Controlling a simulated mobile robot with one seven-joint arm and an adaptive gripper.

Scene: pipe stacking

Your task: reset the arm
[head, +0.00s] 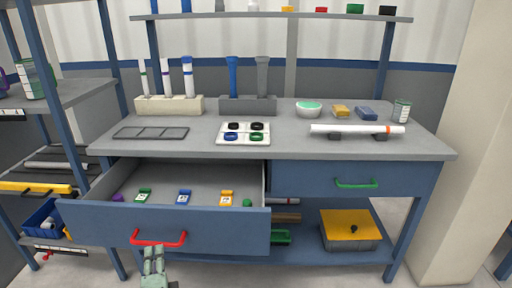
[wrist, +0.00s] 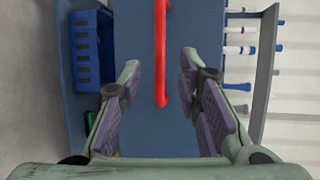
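My gripper (head: 154,252) is at the bottom of the head view, just in front of and below the red handle (head: 158,239) of the left drawer (head: 95,228). The drawer is pulled open. In the wrist view my gripper (wrist: 160,62) has its two fingers spread apart. The red handle (wrist: 160,50) shows between and beyond the fingertips, and I see no contact with either finger. Nothing is held.
The open drawer holds small green, blue and yellow-orange items. The workbench (head: 300,150) carries tube holders, a four-ring tray (head: 244,132) and a white pipe (head: 355,130). A blue shelf rack (head: 60,100) stands at left. Floor space lies in front.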

